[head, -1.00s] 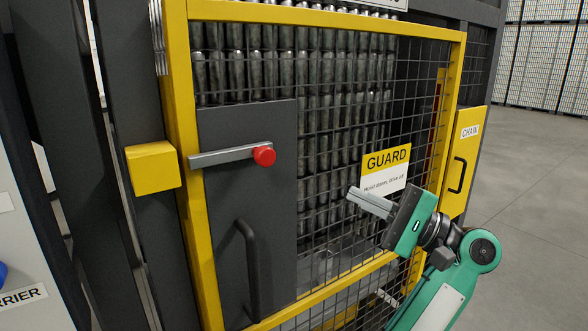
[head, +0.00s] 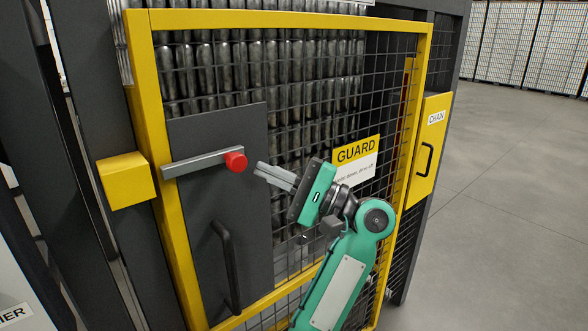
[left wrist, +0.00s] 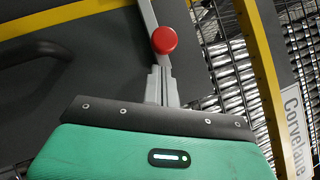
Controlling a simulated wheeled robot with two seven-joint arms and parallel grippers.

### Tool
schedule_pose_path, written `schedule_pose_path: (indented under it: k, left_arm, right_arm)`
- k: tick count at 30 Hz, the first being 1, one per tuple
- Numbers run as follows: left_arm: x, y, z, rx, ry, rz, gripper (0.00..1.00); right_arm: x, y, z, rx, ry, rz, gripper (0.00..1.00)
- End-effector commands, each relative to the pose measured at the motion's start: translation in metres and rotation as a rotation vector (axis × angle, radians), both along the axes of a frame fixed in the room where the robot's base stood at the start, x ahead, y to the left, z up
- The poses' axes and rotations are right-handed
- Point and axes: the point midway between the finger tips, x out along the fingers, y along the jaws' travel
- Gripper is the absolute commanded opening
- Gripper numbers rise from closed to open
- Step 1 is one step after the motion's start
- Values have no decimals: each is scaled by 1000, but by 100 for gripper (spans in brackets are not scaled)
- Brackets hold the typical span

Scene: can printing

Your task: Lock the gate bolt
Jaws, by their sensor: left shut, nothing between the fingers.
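The gate bolt is a grey bar (head: 198,163) with a red knob (head: 236,162) at its right end, lying across the dark plate of the yellow-framed gate (head: 166,240). Its left end lies over the frame post, just short of the yellow block (head: 124,181) in the picture. My left gripper (head: 260,170) is shut and empty, a little right of the knob and pointing at it. In the left wrist view the red knob (left wrist: 164,40) shows just beyond the shut fingertips (left wrist: 160,72), and the bar (left wrist: 149,14) runs on past it. My right gripper is not in view.
A black handle (head: 228,265) stands out from the gate plate below the bolt. Wire mesh with a GUARD sign (head: 356,152) is behind my arm, with cans behind the mesh. A yellow CHAIN panel (head: 430,150) is at the right. Open floor (head: 510,200) lies further right.

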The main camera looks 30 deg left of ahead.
Motion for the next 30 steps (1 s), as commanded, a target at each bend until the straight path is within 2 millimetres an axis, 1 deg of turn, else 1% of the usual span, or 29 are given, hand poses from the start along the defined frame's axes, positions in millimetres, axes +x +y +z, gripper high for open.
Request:
schedule_pose_path:
  k: [1,6,16,19,21,24,27,30]
  left_arm:
    - [-4,2,5,0,0,1,0]
    - [-11,6,6,1,0,0,0]
    - [-11,6,6,1,0,0,0]
    - [-15,8,4,0,-1,-1,0]
    - [-22,10,2,-1,-2,-1,0]
    - [-35,16,2,-1,-4,-2,0]
    - [-46,20,2,0,-3,-1,0]
    - [-52,23,4,-1,-2,0,0]
  right_arm:
    - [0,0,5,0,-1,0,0]
    - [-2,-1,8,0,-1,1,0]
    - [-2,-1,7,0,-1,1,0]
    - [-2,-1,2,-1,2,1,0]
    - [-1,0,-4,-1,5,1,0]
    - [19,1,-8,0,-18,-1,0]
    - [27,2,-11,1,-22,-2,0]
    - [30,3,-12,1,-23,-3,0]
